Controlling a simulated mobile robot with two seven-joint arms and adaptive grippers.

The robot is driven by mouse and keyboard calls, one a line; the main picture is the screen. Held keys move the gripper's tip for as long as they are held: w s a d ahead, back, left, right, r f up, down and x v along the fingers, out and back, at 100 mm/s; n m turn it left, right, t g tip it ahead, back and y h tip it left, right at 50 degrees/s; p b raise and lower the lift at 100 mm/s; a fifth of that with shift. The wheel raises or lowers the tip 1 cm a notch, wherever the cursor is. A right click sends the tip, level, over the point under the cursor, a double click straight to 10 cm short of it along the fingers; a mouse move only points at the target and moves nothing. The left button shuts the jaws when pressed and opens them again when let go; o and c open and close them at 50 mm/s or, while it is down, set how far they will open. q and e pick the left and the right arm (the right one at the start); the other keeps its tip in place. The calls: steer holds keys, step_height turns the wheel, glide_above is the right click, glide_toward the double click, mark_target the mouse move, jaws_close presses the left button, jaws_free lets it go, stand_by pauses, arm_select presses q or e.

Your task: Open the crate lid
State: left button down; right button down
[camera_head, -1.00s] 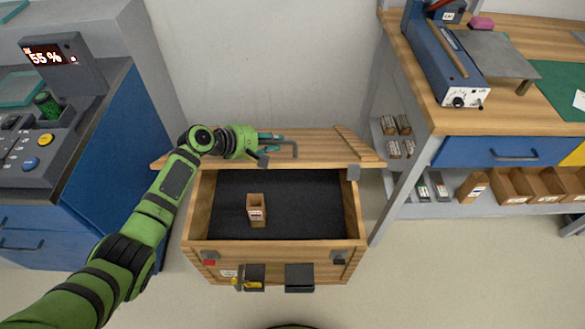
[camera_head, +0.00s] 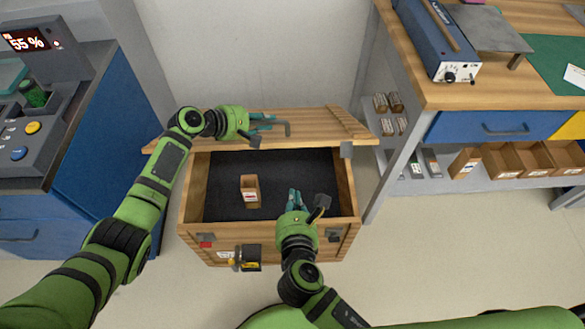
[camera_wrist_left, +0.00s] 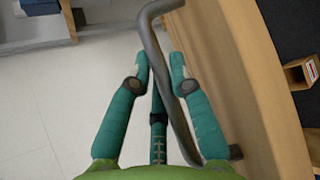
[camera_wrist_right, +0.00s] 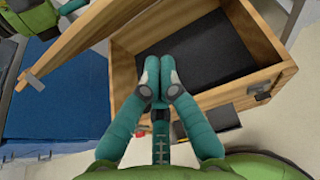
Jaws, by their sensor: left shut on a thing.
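The wooden crate (camera_head: 187,205) stands on the floor with its dark-lined inside showing; it also shows in the right wrist view (camera_wrist_right: 125,70). Its lid (camera_head: 315,124) is raised at the back edge, clear of the opening. My left gripper (camera_head: 264,121) is shut on the lid's grey bar handle (camera_wrist_left: 158,60), which passes between its fingers. My right gripper (camera_head: 294,197) is over the crate's front right part, empty, its fingertips together in the right wrist view (camera_wrist_right: 160,75). It hides part of the front wall.
A small open cardboard box (camera_head: 250,190) is inside the crate. Latches, one with a yellow part (camera_head: 249,263), are on the front. A blue cabinet (camera_head: 105,150) stands left, a wooden workbench (camera_head: 450,90) right. A wall is behind the lid.

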steer(key=w, duration=1.1)
steer(key=shift+w, duration=0.2)
